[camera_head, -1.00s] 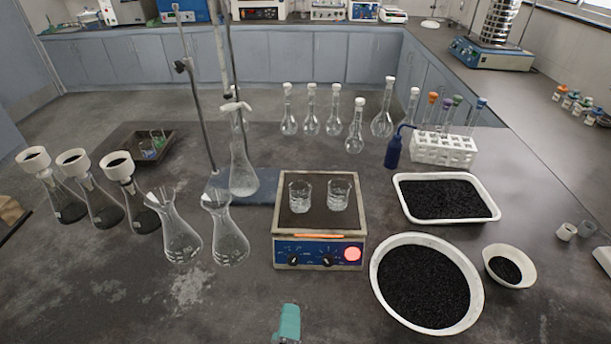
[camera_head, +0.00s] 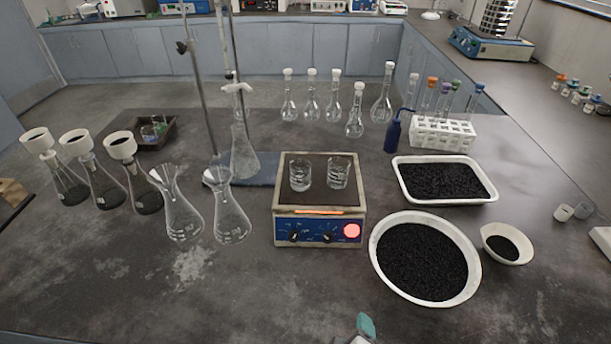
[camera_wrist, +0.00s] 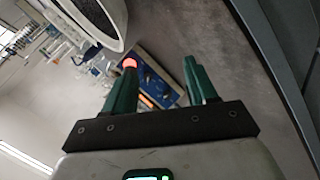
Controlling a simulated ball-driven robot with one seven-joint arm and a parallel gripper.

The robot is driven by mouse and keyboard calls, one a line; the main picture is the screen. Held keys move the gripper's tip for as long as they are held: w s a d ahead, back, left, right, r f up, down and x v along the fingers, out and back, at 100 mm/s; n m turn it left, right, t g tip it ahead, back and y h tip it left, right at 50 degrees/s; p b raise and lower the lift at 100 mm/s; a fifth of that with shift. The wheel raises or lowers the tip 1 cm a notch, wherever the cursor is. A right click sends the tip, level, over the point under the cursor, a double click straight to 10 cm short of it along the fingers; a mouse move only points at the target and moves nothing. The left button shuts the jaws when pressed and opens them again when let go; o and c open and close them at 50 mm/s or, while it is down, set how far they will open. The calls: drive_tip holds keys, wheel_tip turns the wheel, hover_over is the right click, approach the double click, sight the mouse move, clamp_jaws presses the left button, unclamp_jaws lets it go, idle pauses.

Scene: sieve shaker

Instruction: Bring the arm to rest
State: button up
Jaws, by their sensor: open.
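My gripper (camera_wrist: 160,90) shows in the wrist view with its two green fingers apart and nothing between them. In the head view only a green fingertip part and a bit of pale body of my gripper (camera_head: 365,327) show at the bottom edge, right of centre. It is in front of the hot plate (camera_head: 320,230) and apart from it. The hot plate, with its red light, also shows beyond the fingers in the wrist view (camera_wrist: 150,75).
Two beakers stand on the hot plate. A round bowl of black grains (camera_head: 478,262), a white tray (camera_head: 492,192) and a small dish (camera_head: 527,254) are at right. Flasks (camera_head: 182,215) stand at left, beside a stand with a blue base (camera_head: 262,172). The front middle of the bench is bare.

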drive_tip(key=s+d+f+m+g+y+b, duration=0.2)
drive_tip(key=s+d+f+m+g+b, duration=0.4)
drive_tip(key=s+d+f, duration=1)
drive_tip(key=d+m+g, duration=0.2)
drive_tip(key=d+m, duration=0.1)
drive_tip(key=m, duration=0.1)
drive_tip(key=shift+f+b, duration=0.25)
drive_tip(key=shift+b, duration=0.15)
